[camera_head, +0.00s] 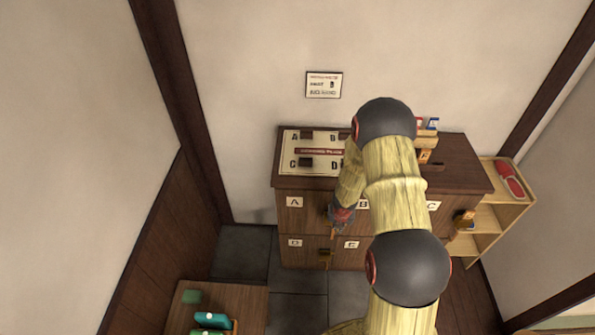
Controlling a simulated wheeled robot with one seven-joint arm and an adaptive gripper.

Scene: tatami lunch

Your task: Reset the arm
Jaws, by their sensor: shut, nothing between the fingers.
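My arm rises from the bottom of the head view and bends down at its dark upper joint. My gripper (336,226) is at its end, pointing down in front of the wooden cabinet (312,218), near the doors marked A and B. The gripper is shut, and I see nothing held in it. It is small in the view, so I cannot tell whether it touches the cabinet front. My arm hides part of the cabinet top and the middle doors.
A board with lettered places (318,165) lies on the cabinet top. A shelf (487,220) with red slippers (510,180) stands to the right. A low wooden table (250,300) with green items (211,320) is at the bottom left. Grey floor tiles (298,308) are bare between.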

